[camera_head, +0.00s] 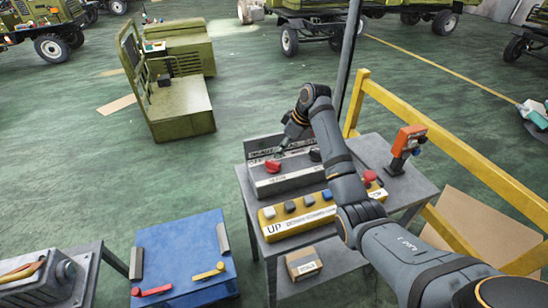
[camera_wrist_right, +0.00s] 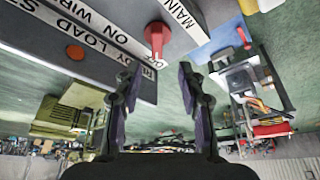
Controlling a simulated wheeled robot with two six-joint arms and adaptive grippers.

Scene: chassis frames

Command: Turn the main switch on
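The main switch is a red rotary knob (camera_head: 272,166) on the sloping front of a grey control box (camera_head: 300,178) on the table. In the right wrist view the red knob (camera_wrist_right: 157,38) sits beside a white label reading "MAIN". My right gripper (camera_head: 282,150) is just above and behind the knob in the head view. In the wrist view its two fingers (camera_wrist_right: 157,72) are spread apart, empty, with the knob ahead of the gap. I see no contact with the knob. My left gripper is in neither view.
A yellow button box (camera_head: 300,216) stands in front of the control box. An orange-topped device (camera_head: 408,140) stands at the table's right. A blue cabinet (camera_head: 185,250) with red and yellow handles is at lower left. A yellow rail (camera_head: 450,150) runs along the right.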

